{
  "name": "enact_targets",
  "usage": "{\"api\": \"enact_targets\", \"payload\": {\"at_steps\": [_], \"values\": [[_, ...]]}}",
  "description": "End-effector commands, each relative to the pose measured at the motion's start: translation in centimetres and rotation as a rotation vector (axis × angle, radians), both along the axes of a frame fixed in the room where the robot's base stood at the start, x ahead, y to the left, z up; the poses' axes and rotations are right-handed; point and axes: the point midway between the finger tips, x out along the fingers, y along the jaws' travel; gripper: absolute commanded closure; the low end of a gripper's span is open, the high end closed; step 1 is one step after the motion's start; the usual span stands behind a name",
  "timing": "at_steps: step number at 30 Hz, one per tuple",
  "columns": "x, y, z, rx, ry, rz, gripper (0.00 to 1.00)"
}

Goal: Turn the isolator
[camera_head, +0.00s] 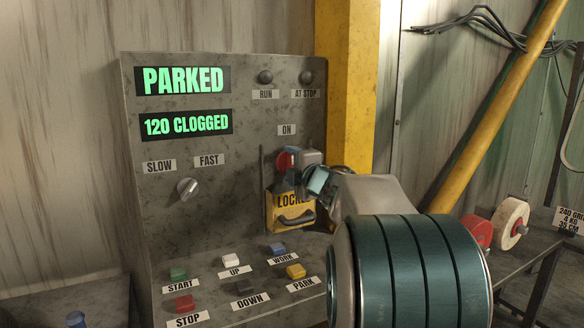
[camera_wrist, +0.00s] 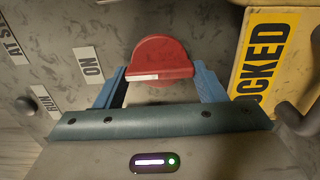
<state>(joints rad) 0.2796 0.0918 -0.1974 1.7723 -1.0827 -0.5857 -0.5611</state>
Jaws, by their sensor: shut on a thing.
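The isolator is a round red knob (camera_head: 285,160) with a raised grip bar, on the upright panel below the ON label (camera_head: 287,130). In the wrist view the red knob (camera_wrist: 160,50) lies between my blue fingers. A white mark (camera_wrist: 142,77) is on the end of its bar toward the ON label (camera_wrist: 93,68). My gripper (camera_wrist: 160,84) is shut on the bar, one finger at each end. In the head view my gripper (camera_head: 304,170) reaches in from the right and hides part of the knob.
The panel displays PARKED (camera_head: 183,80) and 120 CLOGGED (camera_head: 186,124). Several push buttons (camera_head: 233,260) sit on the sloping desk below.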

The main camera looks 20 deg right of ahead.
Motion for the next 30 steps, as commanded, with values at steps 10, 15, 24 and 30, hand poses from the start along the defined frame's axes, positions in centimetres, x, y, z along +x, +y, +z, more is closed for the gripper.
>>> {"api": "enact_targets", "payload": {"at_steps": [10,15,24,30], "values": [[0.0,0.0,-0.1,-0.001,0.001,0.0,0.15],[-0.5,-0.1,0.0,-0.001,0.0,-0.001,0.15],[-5.4,-0.2,0.2,-0.001,-0.002,-0.002,0.15],[-9.5,-0.4,0.1,-0.003,-0.001,-0.002,0.15]]}}
